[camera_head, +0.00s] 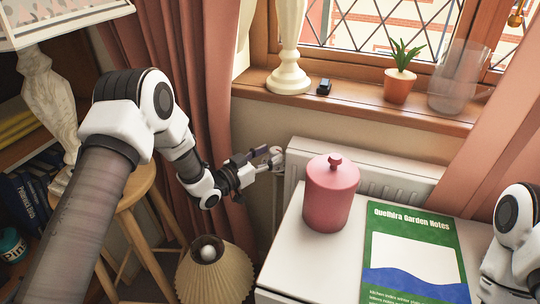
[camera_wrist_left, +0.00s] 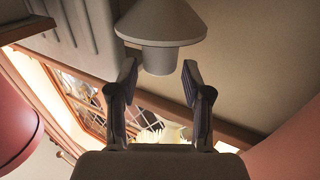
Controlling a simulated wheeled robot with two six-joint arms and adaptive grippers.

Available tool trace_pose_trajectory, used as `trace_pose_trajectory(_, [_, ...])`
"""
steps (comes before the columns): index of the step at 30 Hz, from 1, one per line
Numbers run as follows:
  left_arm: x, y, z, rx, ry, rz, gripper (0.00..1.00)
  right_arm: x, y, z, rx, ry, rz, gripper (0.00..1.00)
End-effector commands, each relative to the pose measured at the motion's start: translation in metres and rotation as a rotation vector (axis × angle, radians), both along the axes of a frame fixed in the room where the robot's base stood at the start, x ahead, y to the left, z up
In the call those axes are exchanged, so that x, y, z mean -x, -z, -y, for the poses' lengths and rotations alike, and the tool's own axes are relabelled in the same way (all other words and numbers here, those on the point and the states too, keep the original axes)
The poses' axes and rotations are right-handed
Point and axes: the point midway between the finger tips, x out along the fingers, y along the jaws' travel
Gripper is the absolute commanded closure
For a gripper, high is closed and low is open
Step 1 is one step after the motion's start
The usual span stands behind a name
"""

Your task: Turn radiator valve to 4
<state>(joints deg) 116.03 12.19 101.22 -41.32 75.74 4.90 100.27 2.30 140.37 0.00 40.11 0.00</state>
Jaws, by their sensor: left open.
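The radiator valve (camera_head: 277,155) is a small pale knob at the left end of the white radiator (camera_head: 375,175). In the left wrist view the valve (camera_wrist_left: 160,40) is a grey, flared knob with a short cylindrical end. My left gripper (camera_head: 262,161) is open and points at the valve. In the left wrist view its two fingertips (camera_wrist_left: 159,77) appear either side of the knob's end, with a gap on both sides. I cannot tell whether the end is between them in depth. No numbers on the valve are readable. My right gripper is out of view.
A pink lidded jar (camera_head: 331,192) and a green book (camera_head: 415,255) lie on the white surface in front of the radiator. A pleated lampshade (camera_head: 215,275) is below my left arm. A wooden stool (camera_head: 130,195) and pink curtain (camera_head: 190,80) are beside it.

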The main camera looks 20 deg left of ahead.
Motion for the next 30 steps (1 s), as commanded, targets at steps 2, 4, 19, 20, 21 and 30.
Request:
trace_pose_trajectory(2, [-0.0079, 0.0003, 0.0049, 0.0, 0.001, 0.0, 0.51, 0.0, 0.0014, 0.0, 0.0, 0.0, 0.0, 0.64])
trace_pose_trajectory(4, [-0.0114, -0.0002, 0.0063, 0.001, -0.001, 0.0, 0.51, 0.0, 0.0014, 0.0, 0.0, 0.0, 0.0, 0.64])
trace_pose_trajectory(19, [-0.0121, -0.0003, 0.0062, 0.002, 0.003, -0.001, 0.96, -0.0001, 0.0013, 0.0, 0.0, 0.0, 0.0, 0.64])
trace_pose_trajectory(20, [-0.0123, -0.0003, 0.0059, 0.002, 0.011, 0.0, 0.96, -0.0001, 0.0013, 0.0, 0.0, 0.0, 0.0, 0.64])
trace_pose_trajectory(21, [-0.013, -0.0005, 0.0055, 0.004, 0.026, 0.001, 0.96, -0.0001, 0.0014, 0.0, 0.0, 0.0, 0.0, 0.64])
trace_pose_trajectory(30, [-0.0133, -0.0002, 0.0043, 0.001, 0.136, -0.001, 0.96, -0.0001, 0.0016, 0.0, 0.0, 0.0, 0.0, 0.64])
